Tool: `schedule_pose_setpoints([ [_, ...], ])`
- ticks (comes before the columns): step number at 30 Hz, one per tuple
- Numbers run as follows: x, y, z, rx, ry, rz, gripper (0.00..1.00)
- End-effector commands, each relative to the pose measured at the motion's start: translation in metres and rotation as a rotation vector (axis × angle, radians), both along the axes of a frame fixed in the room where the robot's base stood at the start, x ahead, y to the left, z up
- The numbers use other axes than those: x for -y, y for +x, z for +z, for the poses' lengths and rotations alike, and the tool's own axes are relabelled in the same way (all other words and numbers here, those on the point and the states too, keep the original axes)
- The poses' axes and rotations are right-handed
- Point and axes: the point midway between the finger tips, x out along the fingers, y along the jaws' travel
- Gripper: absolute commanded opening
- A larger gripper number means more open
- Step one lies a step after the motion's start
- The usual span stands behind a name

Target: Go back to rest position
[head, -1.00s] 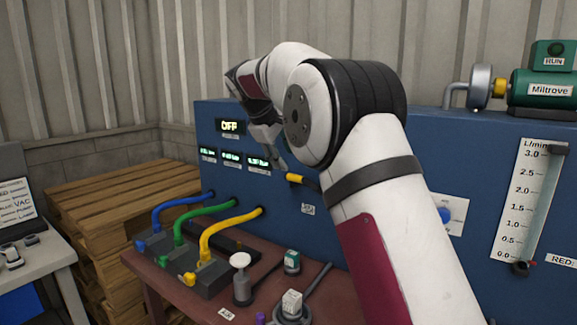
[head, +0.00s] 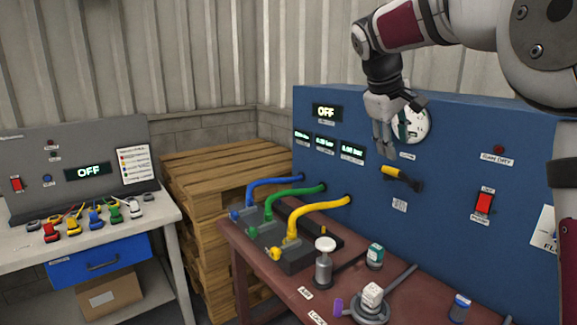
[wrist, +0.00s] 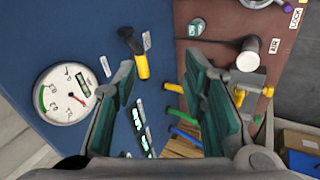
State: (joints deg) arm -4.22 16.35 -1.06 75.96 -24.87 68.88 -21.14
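My gripper (head: 382,138) is in front of the blue panel (head: 450,135) in the head view, fingers pointing down, just above and left of a yellow-tipped black lever (head: 400,178). In the wrist view its two green-padded fingers (wrist: 160,95) stand wide apart with nothing between them.
A red-brown bench (head: 262,275) below holds blue, green and yellow hoses (head: 322,208), a white-topped plunger (head: 325,258) and small boxes. A wooden pallet stack (head: 205,160) stands behind left. A grey table (head: 120,235) with coloured connectors stands at the left.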

Motion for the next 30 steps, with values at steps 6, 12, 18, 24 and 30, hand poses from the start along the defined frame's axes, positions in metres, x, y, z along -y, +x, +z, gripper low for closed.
schedule_pose_setpoints([
  [6, -0.008, -0.102, 0.010, 0.033, 0.141, -0.081, 0.39],
  [12, -0.020, -0.195, -0.005, 0.058, 0.268, -0.165, 0.39],
  [18, -0.033, -0.285, -0.037, 0.078, 0.391, -0.258, 0.39],
  [24, -0.047, -0.359, -0.080, 0.094, 0.496, -0.349, 0.39],
  [30, -0.055, -0.393, -0.108, 0.099, 0.551, -0.400, 0.39],
])
